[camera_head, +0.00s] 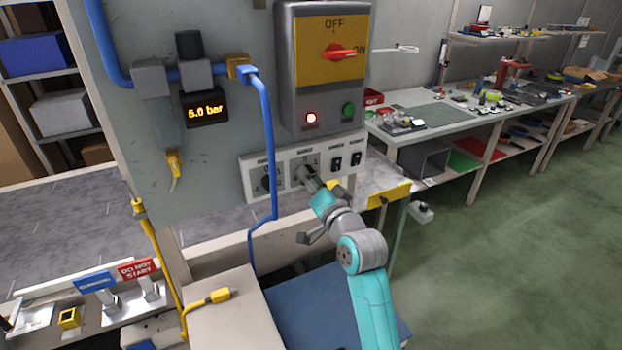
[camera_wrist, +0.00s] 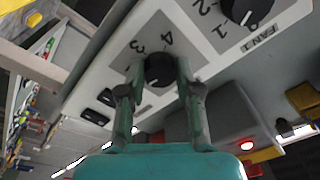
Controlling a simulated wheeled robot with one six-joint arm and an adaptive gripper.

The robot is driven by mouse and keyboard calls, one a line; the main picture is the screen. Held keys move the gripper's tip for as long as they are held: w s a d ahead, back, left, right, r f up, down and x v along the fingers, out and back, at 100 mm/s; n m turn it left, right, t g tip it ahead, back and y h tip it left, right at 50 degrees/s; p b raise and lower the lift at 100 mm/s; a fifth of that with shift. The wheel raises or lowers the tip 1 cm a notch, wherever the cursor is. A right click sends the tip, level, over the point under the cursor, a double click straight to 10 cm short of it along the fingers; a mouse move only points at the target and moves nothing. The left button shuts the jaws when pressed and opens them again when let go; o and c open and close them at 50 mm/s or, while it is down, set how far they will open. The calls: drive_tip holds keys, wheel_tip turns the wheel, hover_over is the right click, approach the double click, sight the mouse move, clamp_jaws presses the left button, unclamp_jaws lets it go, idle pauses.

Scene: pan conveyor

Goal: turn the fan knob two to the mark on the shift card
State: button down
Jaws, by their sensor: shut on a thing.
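Fan knob two (camera_wrist: 159,70) is a black round knob on a white panel (camera_head: 250,183). In the wrist view the numbers 3 and 4 show on its grey dial; the rest of the dial is hidden or too unclear to read. My gripper (camera_wrist: 160,80) has one finger on each side of this knob and is shut on it. In the head view my gripper (camera_head: 308,180) reaches the panel's second dial from the left. The fan 1 knob (camera_wrist: 245,10) sits beside it, also at the left of the panel (camera_head: 267,182). I cannot make out a shift card.
Two black rocker switches (camera_head: 346,160) sit right of the knob. A yellow and grey main switch box (camera_head: 330,65) hangs above. A blue hose (camera_head: 268,130) runs down in front of the panel. The green floor (camera_head: 500,250) at right is clear.

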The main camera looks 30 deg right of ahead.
drive_tip(key=shift+m+h, duration=0.3)
drive_tip(key=shift+m, duration=1.8)
drive_tip(key=c, duration=0.8)
unclamp_jaws()
drive_tip(key=s, duration=0.8)
drive_tip(key=s+f, duration=0.1)
drive_tip(key=s, duration=0.3)
drive_tip(key=shift+a, duration=0.35)
